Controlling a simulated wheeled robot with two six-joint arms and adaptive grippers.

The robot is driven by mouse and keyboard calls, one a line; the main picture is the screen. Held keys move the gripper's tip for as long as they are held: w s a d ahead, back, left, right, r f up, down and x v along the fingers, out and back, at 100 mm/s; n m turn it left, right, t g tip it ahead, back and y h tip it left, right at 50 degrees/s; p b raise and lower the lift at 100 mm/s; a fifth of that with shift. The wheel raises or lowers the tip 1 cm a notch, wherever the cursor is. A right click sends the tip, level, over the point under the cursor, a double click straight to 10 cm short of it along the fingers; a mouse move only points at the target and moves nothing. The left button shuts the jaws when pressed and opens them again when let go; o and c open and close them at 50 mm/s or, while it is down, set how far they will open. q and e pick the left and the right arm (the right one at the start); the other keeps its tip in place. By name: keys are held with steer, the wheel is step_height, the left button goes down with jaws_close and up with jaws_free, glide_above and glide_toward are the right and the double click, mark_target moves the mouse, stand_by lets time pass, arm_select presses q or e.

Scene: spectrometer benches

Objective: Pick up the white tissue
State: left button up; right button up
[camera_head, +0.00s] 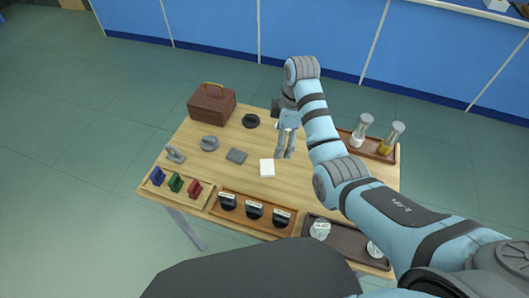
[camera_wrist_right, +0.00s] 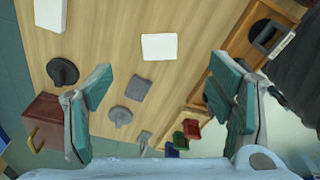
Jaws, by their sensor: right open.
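The white tissue (camera_head: 267,168) is a small flat white square lying on the wooden table, near its middle. It also shows in the right wrist view (camera_wrist_right: 159,47), at the upper middle and fully uncovered. My right gripper (camera_head: 285,150) is above the table, just to the upper right of the tissue in the head view. In the right wrist view its two teal-padded fingers (camera_wrist_right: 163,90) are spread wide with nothing between them. The tissue appears beyond the fingertips, apart from them. My left gripper is not in view.
A grey square (camera_head: 236,156), a grey round piece (camera_head: 209,143) and a black round piece (camera_head: 251,121) lie left of the tissue. A brown case (camera_head: 212,105) stands at the back left. Trays (camera_head: 230,210) line the front; another tray (camera_head: 382,157) holds bottles at right.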

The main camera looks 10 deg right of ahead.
steer(key=w+a, duration=0.1)
steer(key=a, duration=0.1)
steer(key=b, duration=0.2)
glide_above(267, 166)
steer(key=s+d, duration=0.1)
step_height(267, 166, down, 8)
steer(key=shift+f, duration=0.1)
steer(key=f, duration=0.1)
steer(key=f+b, duration=0.1)
steer(key=f, duration=0.1)
steer(key=w+f+b, duration=0.1)
steer(key=f, duration=0.1)
steer(key=shift+a+f, duration=0.1)
steer(key=shift+a, duration=0.25)
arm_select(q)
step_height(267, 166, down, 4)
arm_select(e)
steer(key=shift+s+r, duration=0.15)
steer(key=shift+r, duration=0.05)
steer(key=shift+c, duration=0.2)
steer(key=c, duration=0.9)
steer(key=shift+c, duration=0.2)
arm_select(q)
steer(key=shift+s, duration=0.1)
arm_select(e)
steer(key=shift+r, duration=0.1)
